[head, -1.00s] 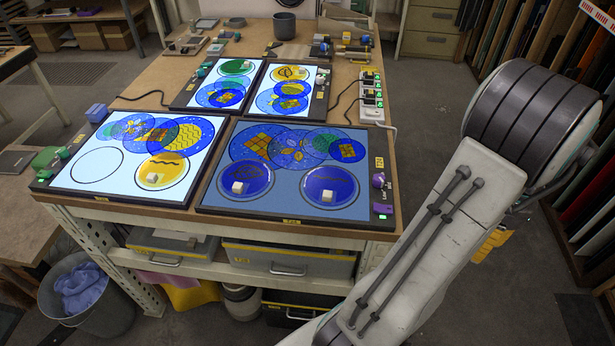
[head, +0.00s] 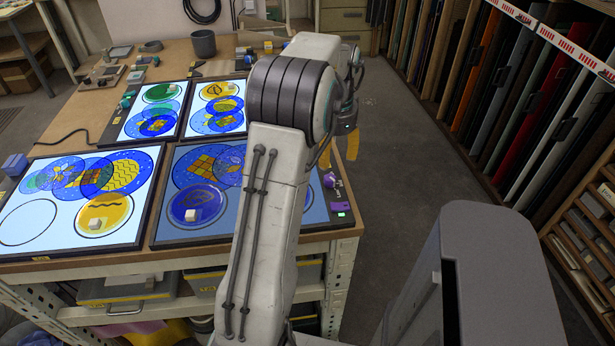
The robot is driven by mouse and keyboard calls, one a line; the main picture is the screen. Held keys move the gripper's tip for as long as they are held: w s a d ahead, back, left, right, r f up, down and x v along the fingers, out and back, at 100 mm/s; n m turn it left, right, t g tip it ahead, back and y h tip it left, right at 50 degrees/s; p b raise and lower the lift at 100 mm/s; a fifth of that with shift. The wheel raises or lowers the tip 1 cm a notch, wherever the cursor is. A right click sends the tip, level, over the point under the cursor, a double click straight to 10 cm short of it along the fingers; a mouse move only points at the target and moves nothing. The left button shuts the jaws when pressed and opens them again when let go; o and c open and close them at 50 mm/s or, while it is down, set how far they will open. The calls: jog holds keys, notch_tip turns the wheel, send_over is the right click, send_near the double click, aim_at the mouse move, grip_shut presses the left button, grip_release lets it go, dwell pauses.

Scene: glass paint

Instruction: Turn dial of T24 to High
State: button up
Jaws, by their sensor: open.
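The front right light panel (head: 184,237) is dimmer than the others, and my arm covers much of it. At its right edge is a purple dial (head: 329,180) with "Low" lettering beside it and a lit green indicator (head: 341,214) below. Which way the dial points is too small to tell. The panel's yellow tag is hidden, so I cannot read T24 now. My gripper (head: 338,162), with orange fingers, is open and empty near the dial, by the table's right edge. Whether it touches the dial cannot be told.
The front left panel (head: 22,246) and two rear panels, left (head: 135,135) and right (head: 207,131), are brightly lit. A grey cup (head: 203,43) stands at the back. Racks of coloured sheets (head: 530,100) line the right side, with open floor (head: 400,130) between.

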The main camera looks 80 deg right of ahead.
aim_at(330, 177)
jog(key=shift+w+r+m, duration=0.1)
jog(key=shift+w+m, duration=0.15)
jog(key=shift+m, duration=0.15)
jog(key=shift+a+m, duration=0.2)
jog(key=shift+m, duration=0.2)
jog(key=m, duration=0.3)
jog(key=shift+a+y, duration=0.3)
jog(key=shift+a, duration=0.1)
jog(key=shift+f+m, duration=0.2)
jog(key=shift+m, duration=0.2)
jog(key=shift+f, duration=3.5)
grip_shut()
